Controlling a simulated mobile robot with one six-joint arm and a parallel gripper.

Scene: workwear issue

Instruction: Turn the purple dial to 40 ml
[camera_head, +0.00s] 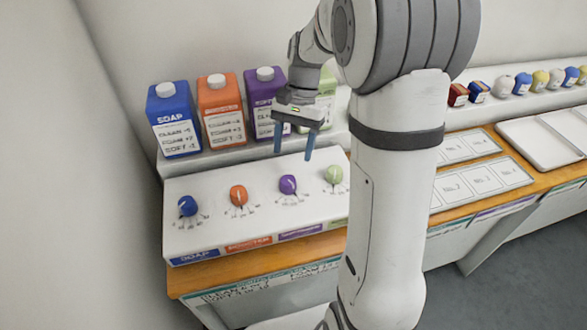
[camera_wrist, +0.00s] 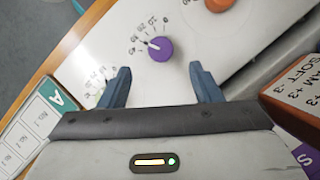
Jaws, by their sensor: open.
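The purple dial (camera_head: 288,184) sits on the sloping white panel between the orange and green dials, above a purple label strip. In the wrist view the purple dial (camera_wrist: 160,50) lies just beyond the fingertips, about midway between them. Its white pointer mark faces left, towards the small printed scale; the figures are too small to read surely. My gripper (camera_head: 293,156) is open and empty, above and behind the purple dial, apart from it. In the wrist view my gripper (camera_wrist: 159,69) shows both blue-grey fingers spread wide.
The blue dial (camera_head: 187,205), orange dial (camera_head: 238,194) and green dial (camera_head: 333,174) share the panel. Behind them stand a blue soap carton (camera_head: 174,135), an orange carton (camera_head: 223,125) and a purple carton (camera_head: 262,92). A green carton (camera_head: 327,92) is partly hidden by my arm.

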